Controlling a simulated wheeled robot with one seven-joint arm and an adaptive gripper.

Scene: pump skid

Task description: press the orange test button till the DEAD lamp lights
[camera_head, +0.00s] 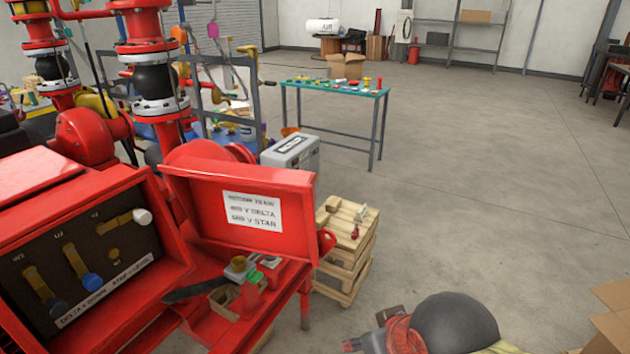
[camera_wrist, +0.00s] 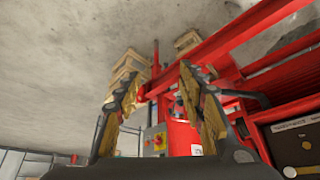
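I cannot make out the orange test button or the DEAD lamp in either view. My gripper (camera_wrist: 161,92) is open in the wrist view, its two fingers wide apart with nothing between the pads. Beyond them, low in the middle, is a small box with yellow and red parts (camera_wrist: 155,140); its details are too small to read. In the head view, a small yellow and grey device (camera_head: 238,266) and a green-topped red item (camera_head: 254,278) sit on the red skid beside the open terminal box (camera_head: 90,245). My gripper is not clearly identifiable in the head view.
The terminal box's raised red lid (camera_head: 240,210) carries a white label. Beyond it are a grey case (camera_head: 300,150), stacked pallets (camera_head: 345,245) and a green-topped table (camera_head: 335,87). A dark round object (camera_head: 455,322) is at the bottom.

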